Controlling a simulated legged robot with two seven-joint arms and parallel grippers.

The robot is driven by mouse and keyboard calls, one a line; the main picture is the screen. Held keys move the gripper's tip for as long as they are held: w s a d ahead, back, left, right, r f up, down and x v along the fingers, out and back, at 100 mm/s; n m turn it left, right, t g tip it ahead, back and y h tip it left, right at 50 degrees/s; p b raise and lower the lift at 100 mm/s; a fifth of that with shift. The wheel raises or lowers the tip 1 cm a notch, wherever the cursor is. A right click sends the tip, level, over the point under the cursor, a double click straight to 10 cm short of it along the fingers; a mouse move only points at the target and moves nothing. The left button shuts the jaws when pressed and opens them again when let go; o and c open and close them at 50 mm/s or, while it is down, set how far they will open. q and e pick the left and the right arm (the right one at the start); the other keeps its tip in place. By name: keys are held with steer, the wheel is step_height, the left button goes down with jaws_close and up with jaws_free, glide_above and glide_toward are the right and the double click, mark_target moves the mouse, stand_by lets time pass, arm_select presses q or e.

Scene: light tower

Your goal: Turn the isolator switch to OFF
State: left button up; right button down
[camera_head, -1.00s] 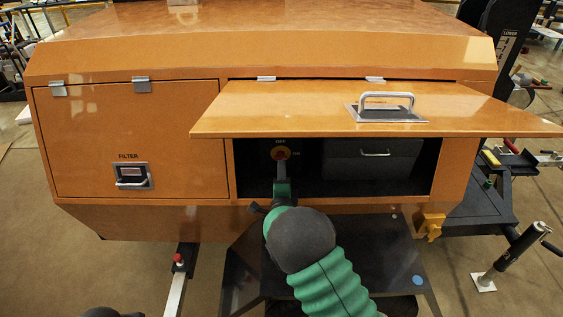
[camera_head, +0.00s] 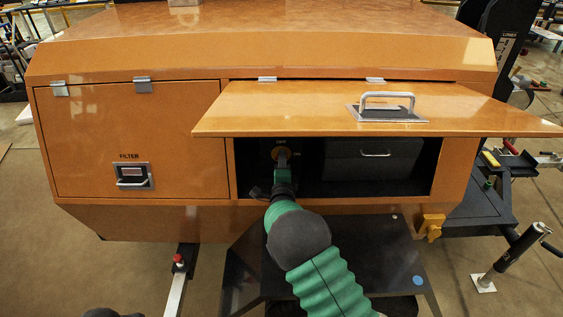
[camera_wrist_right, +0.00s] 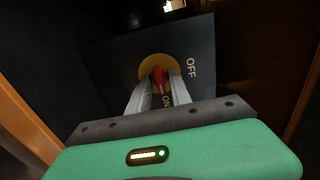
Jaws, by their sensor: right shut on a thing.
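The isolator switch has a red knob (camera_wrist_right: 158,76) on a yellow disc (camera_wrist_right: 148,66), mounted on a dark plate (camera_wrist_right: 117,62) inside the open compartment. The words OFF and ON show on the plate in the right wrist view, with ON partly hidden by a finger. In the head view, the yellow disc (camera_head: 288,152) shows just beyond my right gripper (camera_head: 282,165). The right gripper's two fingers (camera_wrist_right: 157,90) are closed around the red knob, one on each side. The knob's exact pointing is hard to tell. My left gripper does not show.
The compartment's orange door (camera_head: 300,108) is raised above my right gripper. The orange bottom edge (camera_head: 350,199) lies below it. A dark box (camera_head: 372,165) stands to the right in the compartment. A closed FILTER door (camera_head: 90,135) is at left.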

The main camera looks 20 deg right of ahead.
steer(key=shift+a+f+n, duration=0.25)
steer(key=shift+f+n, duration=0.05)
steer(key=shift+n, duration=0.1)
steer(key=n+b, duration=0.2)
steer(key=n, duration=1.5)
steer(key=shift+s+f, duration=0.1)
steer(key=shift+s, duration=0.05)
stand_by(0.5)
steer(key=c, duration=1.5)
jaws_free()
